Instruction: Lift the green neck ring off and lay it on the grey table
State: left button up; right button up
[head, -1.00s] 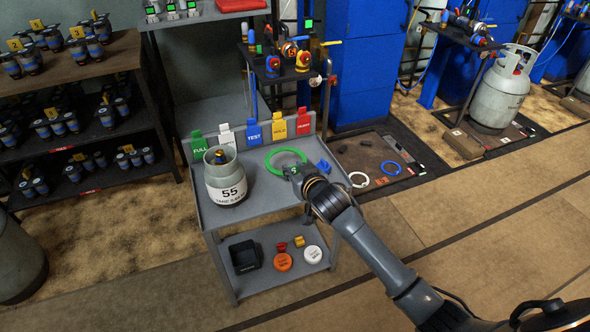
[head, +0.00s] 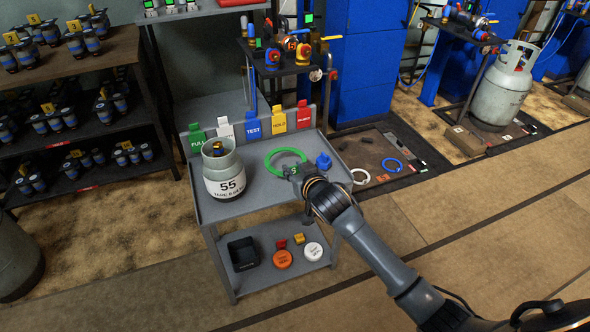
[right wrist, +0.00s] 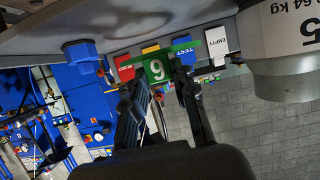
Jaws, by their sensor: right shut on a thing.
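The green neck ring (head: 268,163) is off the grey cylinder (head: 224,187), over the right part of the grey table (head: 240,208). I cannot tell whether it touches the tabletop. My right gripper (head: 293,173) is at the ring's near edge. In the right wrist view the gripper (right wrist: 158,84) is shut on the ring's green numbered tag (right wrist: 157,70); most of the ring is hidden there. My left gripper is out of view.
A blue part (head: 323,161) lies on the table just right of the ring. Coloured cards, including a yellow one (head: 279,122), line the back edge.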

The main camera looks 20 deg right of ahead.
jog(key=shift+f+b, duration=0.65)
jog(key=shift+f, duration=0.05)
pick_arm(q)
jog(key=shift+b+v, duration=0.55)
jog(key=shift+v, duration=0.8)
pick_arm(e)
jog(key=shift+f, duration=1.65)
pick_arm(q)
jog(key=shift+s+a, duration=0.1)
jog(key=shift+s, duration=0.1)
pick_arm(e)
jog(key=o, duration=0.9)
jog(key=shift+r, duration=0.1)
